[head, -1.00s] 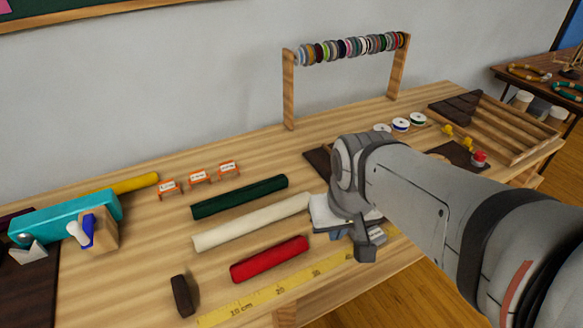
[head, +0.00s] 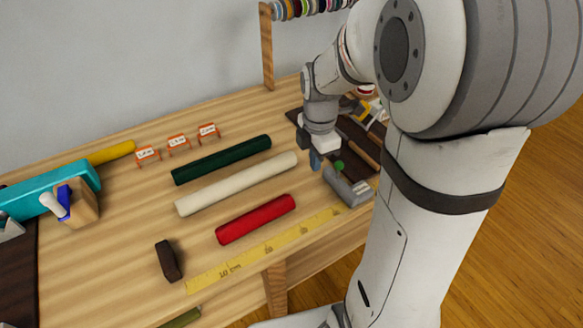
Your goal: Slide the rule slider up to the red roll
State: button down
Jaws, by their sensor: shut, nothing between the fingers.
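The red roll (head: 255,219) lies on the bench just behind the yellow rule (head: 265,252). A grey block with a green knob, which looks like the rule slider (head: 350,189), sits at the right end of the rule, well apart from the red roll. My gripper (head: 316,162) points down just left of and behind the slider. It is shut and empty. I cannot tell whether its fingertips touch the slider or the bench. My arm hides part of the area to the right.
A cream roll (head: 237,184) and a dark green roll (head: 222,160) lie behind the red roll. A dark brown block (head: 168,260) stands near the rule's left end. Small orange-framed labels (head: 178,142) stand at the back. Bare bench lies between the red roll and the gripper.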

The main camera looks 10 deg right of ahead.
jog(key=shift+n, duration=0.7)
jog(key=f, duration=1.1)
jog(key=shift+w+f+b, duration=0.15)
jog(key=shift+w+b, duration=0.15)
jog(key=shift+s+a+r, duration=0.1)
jog(key=shift+s+a, duration=0.1)
jog(key=shift+a, duration=0.4)
jog(key=shift+s+a+r, duration=0.1)
jog(key=shift+s+a, duration=0.05)
jog(key=shift+a, duration=0.45)
jog(key=shift+s+a, duration=0.15)
jog(key=shift+a, duration=0.45)
